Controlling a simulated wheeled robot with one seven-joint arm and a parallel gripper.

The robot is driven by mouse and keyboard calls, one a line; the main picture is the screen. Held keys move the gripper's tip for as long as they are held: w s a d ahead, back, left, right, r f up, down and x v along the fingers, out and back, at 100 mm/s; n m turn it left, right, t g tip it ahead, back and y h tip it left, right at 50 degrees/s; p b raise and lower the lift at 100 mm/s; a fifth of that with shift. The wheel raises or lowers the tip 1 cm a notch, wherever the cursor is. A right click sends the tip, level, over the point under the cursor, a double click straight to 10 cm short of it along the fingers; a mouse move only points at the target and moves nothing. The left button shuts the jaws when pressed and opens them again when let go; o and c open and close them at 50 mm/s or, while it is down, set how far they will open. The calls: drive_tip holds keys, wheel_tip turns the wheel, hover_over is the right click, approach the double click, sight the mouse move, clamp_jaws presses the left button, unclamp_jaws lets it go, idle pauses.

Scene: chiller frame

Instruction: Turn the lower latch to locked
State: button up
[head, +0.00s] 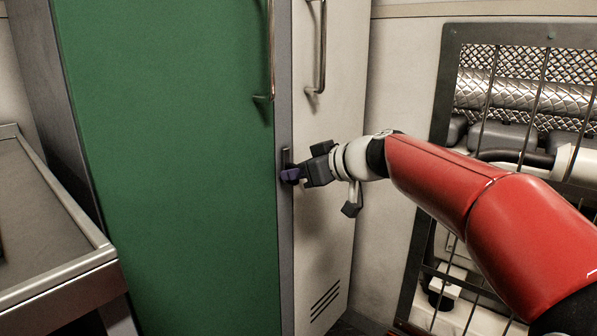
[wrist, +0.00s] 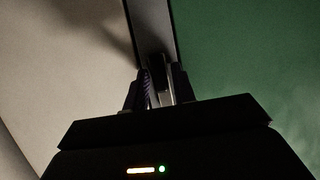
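The lower latch (head: 286,157) is a dark grey fitting on the grey post between the green door and the white door in the head view. My gripper (head: 291,175) is at this latch, reaching in from the right, and it hides most of the handle. A purple part shows at its fingertips. In the wrist view my two dark fingers (wrist: 159,88) stand on either side of a grey latch part (wrist: 164,86), with a purple striped surface by the left finger. Whether both fingers press on it cannot be made out.
A green door (head: 170,150) is left of the post, and a white door (head: 330,240) with vent slots is on the right. Bar handles (head: 321,50) hang above my gripper. A grey cart (head: 75,270) stands at left; a caged pipe unit (head: 520,90) is at right.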

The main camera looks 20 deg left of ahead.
clamp_jaws()
drive_tip(key=shift+m, duration=0.3)
drive_tip(key=m+g+y, duration=0.1)
drive_tip(key=m+y, duration=0.1)
drive_tip(key=m, duration=0.2)
drive_tip(key=w+f+m+g+y+b, duration=0.1)
drive_tip(key=m+g, duration=0.1)
drive_tip(key=m, duration=0.2)
drive_tip(key=f+m+g+y+b, duration=0.1)
drive_tip(key=m+g+y, duration=0.1)
drive_tip(key=m, duration=0.3)
drive_tip(key=shift+w+d+y, duration=0.3)
drive_tip(key=shift+w+d, duration=0.05)
drive_tip(key=shift+d, duration=0.05)
drive_tip(key=shift+b, duration=0.3)
idle(0.3)
drive_tip(key=shift+o, duration=1.5)
unclamp_jaws()
